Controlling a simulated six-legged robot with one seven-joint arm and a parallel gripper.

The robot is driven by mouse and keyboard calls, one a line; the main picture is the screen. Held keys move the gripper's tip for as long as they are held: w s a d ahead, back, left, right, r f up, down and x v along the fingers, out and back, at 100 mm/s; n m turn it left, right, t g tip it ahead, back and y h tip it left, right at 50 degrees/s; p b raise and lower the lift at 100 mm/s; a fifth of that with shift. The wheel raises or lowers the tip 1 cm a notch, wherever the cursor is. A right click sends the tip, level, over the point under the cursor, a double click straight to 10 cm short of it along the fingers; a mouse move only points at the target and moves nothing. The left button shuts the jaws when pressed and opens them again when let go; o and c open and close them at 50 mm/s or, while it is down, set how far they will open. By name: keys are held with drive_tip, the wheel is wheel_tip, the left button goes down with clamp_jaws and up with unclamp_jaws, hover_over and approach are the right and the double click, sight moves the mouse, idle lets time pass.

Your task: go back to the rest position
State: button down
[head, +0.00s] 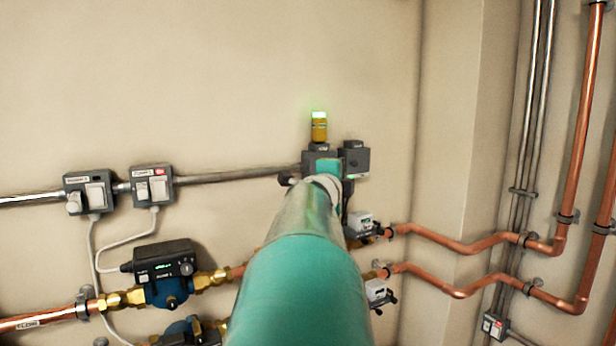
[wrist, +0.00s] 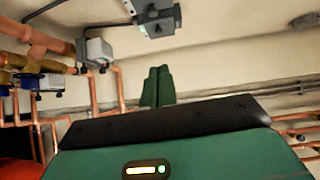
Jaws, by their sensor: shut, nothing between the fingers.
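My gripper (wrist: 157,87) shows in the wrist view as two green fingers side by side with no visible gap, beyond my green and black wrist housing. Nothing shows between the fingers. They are apart from the dark grey box above them in that view. In the head view my teal arm reaches forward toward the wall and hides most of the gripper.
A yellow beacon (head: 319,128) with a lit green top stands above a grey wall box (head: 355,160). Switch boxes (head: 152,186), a blue pump (head: 168,291) and copper pipes (head: 450,242) line the wall. The upper wall (head: 200,80) is bare.

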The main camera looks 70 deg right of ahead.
drive_tip(key=shift+a, duration=0.2)
drive_tip(key=shift+a, duration=0.1)
